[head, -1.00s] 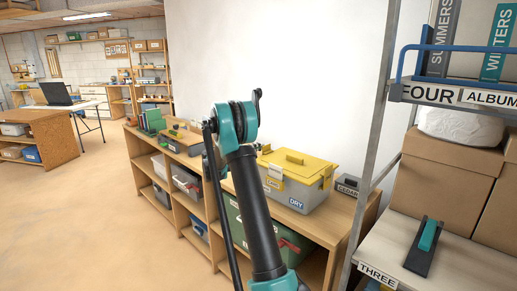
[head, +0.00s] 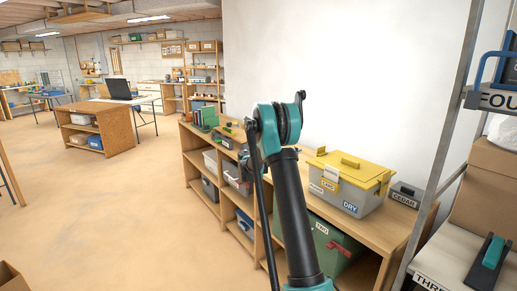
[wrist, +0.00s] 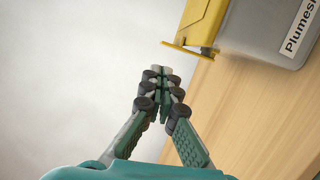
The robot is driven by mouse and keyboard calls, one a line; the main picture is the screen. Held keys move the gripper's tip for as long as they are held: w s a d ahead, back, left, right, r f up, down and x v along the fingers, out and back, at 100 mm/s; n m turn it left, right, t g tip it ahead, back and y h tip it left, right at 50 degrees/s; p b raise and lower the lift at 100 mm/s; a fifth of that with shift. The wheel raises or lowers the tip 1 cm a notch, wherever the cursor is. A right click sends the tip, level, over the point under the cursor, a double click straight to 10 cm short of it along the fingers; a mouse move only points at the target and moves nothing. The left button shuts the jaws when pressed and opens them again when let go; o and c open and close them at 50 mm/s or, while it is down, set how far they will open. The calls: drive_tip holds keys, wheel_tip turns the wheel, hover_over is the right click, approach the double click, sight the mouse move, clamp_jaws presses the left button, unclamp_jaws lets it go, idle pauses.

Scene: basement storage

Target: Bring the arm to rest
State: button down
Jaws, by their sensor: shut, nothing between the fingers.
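My gripper (wrist: 160,82) shows in the wrist view with its fingers together and nothing between them. It is near the wooden shelf top (wrist: 235,120) and a grey box with a yellow lid (wrist: 265,30), apart from the box as far as I can tell. In the head view my arm stands raised in the middle, in front of the low shelf unit. The fingers are hidden behind the arm there. The grey box with the yellow lid (head: 348,190), labelled DRY, sits on the shelf top just right of my arm.
A small grey box labelled CEDAR (head: 405,194) stands right of the yellow-lidded box. A metal rack (head: 447,150) with cartons rises at the right. Green items (head: 205,117) stand on the shelf's far end. The floor (head: 110,215) at the left is largely open.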

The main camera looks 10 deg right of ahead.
drive_tip(key=s+y, duration=0.1)
drive_tip(key=s, duration=0.1)
drive_tip(key=s+f+y, duration=0.1)
drive_tip(key=s, duration=0.2)
drive_tip(key=s+f+y, duration=0.1)
drive_tip(key=s, duration=0.1)
drive_tip(key=shift+s+a, duration=0.25)
drive_tip(key=shift+a, duration=0.15)
drive_tip(key=s+a+f+m+y, duration=0.1)
drive_tip(key=s+a+f+y, duration=0.4)
drive_tip(key=s, duration=0.7)
drive_tip(key=s+a+f+m+t+y, duration=0.1)
drive_tip(key=s+a+f+y, duration=0.4)
drive_tip(key=s+a, duration=0.4)
drive_tip(key=s+a+f+m+y, duration=0.1)
drive_tip(key=s+a+f+y, duration=0.4)
drive_tip(key=s, duration=1)
drive_tip(key=a+f, duration=0.1)
drive_tip(key=a, duration=0.2)
drive_tip(key=shift+s+f, duration=0.15)
drive_tip(key=shift+s, duration=0.2)
drive_tip(key=shift+a, duration=0.1)
